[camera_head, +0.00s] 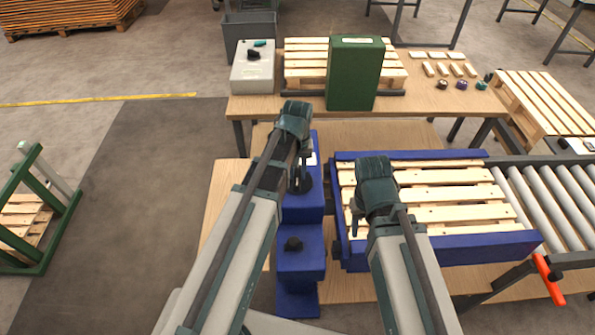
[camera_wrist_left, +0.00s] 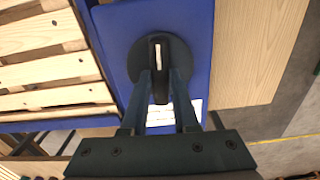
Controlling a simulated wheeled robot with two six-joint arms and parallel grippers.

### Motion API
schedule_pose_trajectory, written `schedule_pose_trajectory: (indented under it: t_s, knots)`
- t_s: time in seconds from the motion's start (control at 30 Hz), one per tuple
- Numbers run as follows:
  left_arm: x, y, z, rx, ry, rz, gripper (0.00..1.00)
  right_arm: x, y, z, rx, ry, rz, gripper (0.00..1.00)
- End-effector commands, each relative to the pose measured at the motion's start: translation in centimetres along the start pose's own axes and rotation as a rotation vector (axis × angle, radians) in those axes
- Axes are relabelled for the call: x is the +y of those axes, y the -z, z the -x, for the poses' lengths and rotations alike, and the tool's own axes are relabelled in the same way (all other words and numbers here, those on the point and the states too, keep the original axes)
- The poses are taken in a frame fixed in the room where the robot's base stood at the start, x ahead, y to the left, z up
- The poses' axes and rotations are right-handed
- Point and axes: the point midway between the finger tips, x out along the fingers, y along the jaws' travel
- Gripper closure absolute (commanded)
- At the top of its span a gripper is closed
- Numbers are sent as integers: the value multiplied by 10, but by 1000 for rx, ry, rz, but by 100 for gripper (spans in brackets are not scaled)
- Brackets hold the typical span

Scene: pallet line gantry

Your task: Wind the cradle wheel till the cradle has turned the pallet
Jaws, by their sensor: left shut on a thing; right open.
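The cradle wheel is a dark round disc (camera_wrist_left: 178,50) with a bar-like handle on the blue housing (camera_head: 302,262). My left gripper (camera_wrist_left: 160,88) is shut on this handle; the arm partly hides the wheel in the head view. The blue cradle (camera_head: 465,249) stands to the right of the housing. A pale wooden pallet (camera_head: 455,214) lies flat in it, slats up. My right gripper (camera_head: 355,224) is open and empty above the pallet's left part; its fingertips are hard to see.
A black knob (camera_head: 293,244) sits lower on the housing. A roller conveyor (camera_head: 560,200) joins the cradle's right side, with an orange-red handle (camera_head: 549,280) at its front. Behind, a wooden table (camera_head: 255,105) carries a green box (camera_head: 354,75), another pallet and small blocks.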

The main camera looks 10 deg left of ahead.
Motion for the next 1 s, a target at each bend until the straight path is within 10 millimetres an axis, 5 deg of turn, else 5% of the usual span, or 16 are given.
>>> schedule_pose_trajectory:
  t_s: [0.67, 0.7, 0.8, 0.87, 1.0]
  knots:
    - [0, 0, 0, 0, 0, 59, 100, 0, 0, 0, 0, 0, 0, 50]
    - [0, 0, 0, 0, 0, 59, 71, 0, 0, 0, 0, 0, 0, 50]
    - [0, 0, 0, 0, 0, 58, 53, 0, 0, 0, 0, 0, 0, 50]
    - [0, 0, 0, 0, 0, 58, 43, 0, 0, 0, 0, 0, 0, 50]
    - [0, 0, 0, 0, 0, 57, 43, 0, 0, 0, 0, 0, 0, 50]
